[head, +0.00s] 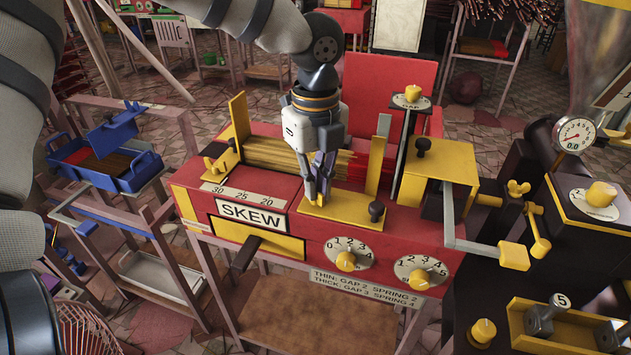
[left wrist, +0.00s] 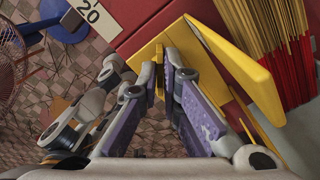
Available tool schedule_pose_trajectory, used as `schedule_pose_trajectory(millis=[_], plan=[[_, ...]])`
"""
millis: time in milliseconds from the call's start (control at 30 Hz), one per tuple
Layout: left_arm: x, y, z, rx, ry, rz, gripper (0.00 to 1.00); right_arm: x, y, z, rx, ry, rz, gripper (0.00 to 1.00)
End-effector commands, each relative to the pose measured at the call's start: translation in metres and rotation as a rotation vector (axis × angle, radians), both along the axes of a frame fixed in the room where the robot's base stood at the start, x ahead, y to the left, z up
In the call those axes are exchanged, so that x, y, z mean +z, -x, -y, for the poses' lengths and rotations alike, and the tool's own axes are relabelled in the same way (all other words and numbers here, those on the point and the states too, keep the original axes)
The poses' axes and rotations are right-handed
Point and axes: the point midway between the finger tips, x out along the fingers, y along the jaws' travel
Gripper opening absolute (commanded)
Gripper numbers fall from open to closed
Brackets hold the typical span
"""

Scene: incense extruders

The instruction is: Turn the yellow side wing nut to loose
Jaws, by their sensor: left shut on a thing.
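My left gripper (head: 318,198) reaches down to the front of the red machine (head: 300,222), by its low yellow plate (head: 350,208). The left wrist view shows its purple-padded fingers (left wrist: 163,85) closed on a small yellow piece (left wrist: 159,60), taken to be the yellow side wing nut. In the head view the fingers hide that piece, so its turn angle cannot be told. A yellow wall (left wrist: 238,70) stands close beside the right finger in the wrist view. My right gripper is not in view.
Incense sticks (head: 275,155) lie behind the gripper. A black post (head: 402,150) and a yellow block (head: 440,160) stand to its right. Dials (head: 347,255) and a SKEW label (head: 250,215) are on the front. A blue tray (head: 130,180) is at left; a dial gauge (head: 573,135) is at right.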

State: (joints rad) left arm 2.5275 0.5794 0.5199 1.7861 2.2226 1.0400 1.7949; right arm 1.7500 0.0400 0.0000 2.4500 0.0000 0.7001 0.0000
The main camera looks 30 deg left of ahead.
Motion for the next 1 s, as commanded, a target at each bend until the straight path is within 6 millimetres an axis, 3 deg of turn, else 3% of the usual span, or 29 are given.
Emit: schedule_pose_trajectory(millis=[367, 467, 500, 867, 1000], plan=[[-0.0003, -0.0003, -0.0003, 0.003, -0.001, 0.0, 0.0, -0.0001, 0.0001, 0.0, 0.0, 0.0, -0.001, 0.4], [-0.0003, -0.0003, -0.0003, 0.003, -0.001, 0.0, 0.24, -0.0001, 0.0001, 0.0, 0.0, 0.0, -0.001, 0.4], [-0.0003, -0.0003, -0.0002, 0.003, -0.001, 0.0, 0.26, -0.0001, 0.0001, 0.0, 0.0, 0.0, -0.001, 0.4], [0.0, -0.0002, -0.0001, -0.005, 0.0, 0.0, 0.26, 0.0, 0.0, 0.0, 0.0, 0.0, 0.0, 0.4], [-0.0001, 0.0, -0.0001, -0.148, 0.001, 0.0, 0.26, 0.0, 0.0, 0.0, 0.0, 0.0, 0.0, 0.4]])
